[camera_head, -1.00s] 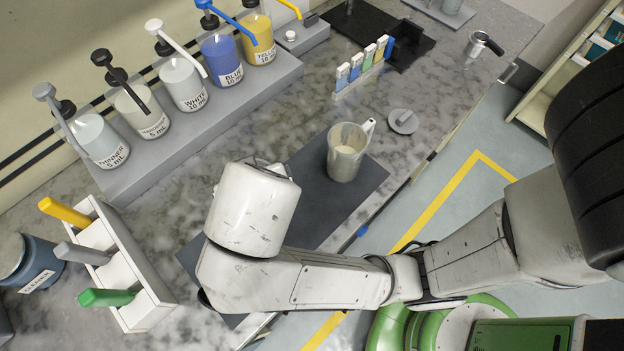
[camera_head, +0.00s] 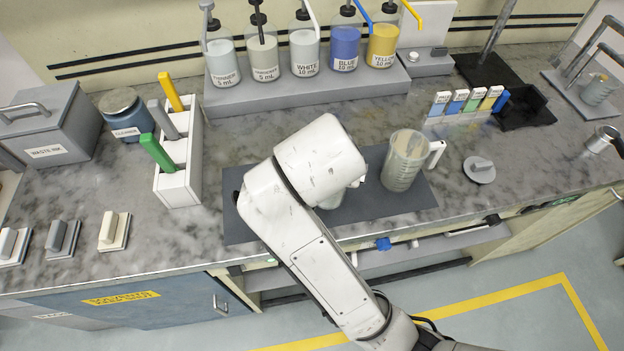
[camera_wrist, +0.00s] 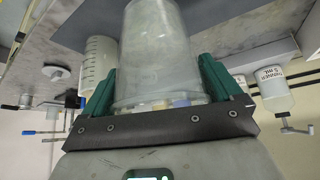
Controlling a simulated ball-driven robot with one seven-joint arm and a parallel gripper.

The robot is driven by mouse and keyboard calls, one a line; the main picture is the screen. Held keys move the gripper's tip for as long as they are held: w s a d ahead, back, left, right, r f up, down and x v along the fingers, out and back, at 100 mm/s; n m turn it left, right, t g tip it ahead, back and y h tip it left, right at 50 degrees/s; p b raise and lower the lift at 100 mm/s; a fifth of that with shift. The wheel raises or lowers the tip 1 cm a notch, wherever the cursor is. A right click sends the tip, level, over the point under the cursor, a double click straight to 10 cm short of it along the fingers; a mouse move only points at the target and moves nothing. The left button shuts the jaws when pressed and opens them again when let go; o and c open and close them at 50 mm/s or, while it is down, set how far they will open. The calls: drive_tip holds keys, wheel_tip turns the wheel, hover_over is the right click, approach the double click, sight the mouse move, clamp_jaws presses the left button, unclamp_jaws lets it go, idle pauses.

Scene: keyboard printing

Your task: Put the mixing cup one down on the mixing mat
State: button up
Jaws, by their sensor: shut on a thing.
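My gripper (camera_wrist: 157,85) has its green fingers shut on a translucent, pale cup (camera_wrist: 155,45), which I take to be mixing cup one. In the head view my arm covers most of the gripper and the cup. The dark grey mixing mat (camera_head: 238,225) lies on the marble counter under my wrist; it also shows behind the cup in the wrist view (camera_wrist: 225,18). I cannot tell whether the cup's base touches the mat. A second translucent cup with a handle (camera_head: 402,162) stands upright on the mat's right part, beside the held cup.
A white rack (camera_head: 180,165) with coloured handles stands left of the mat. Pump bottles on a grey stand (camera_head: 300,98) line the back. A round lid (camera_head: 480,170) lies right of the mat. The counter's front edge runs close before the mat.

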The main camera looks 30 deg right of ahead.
drive_tip(key=shift+w+a+f+p, duration=0.1)
drive_tip(key=shift+w+f+p, duration=0.25)
drive_tip(key=shift+w+f, duration=1.25)
drive_tip(key=shift+w+d+f+p, duration=0.1)
drive_tip(key=shift+w+f+p, duration=0.3)
drive_tip(key=shift+w+f, duration=1.2)
drive_tip(key=shift+w+a+f+p, duration=0.1)
drive_tip(key=shift+w+f+p, duration=0.25)
drive_tip(key=shift+w+f, duration=1.25)
drive_tip(key=shift+s+f, duration=0.5)
drive_tip(key=shift+f, duration=0.15)
drive_tip(key=o, duration=1.2)
drive_tip(key=shift+c, duration=0.2)
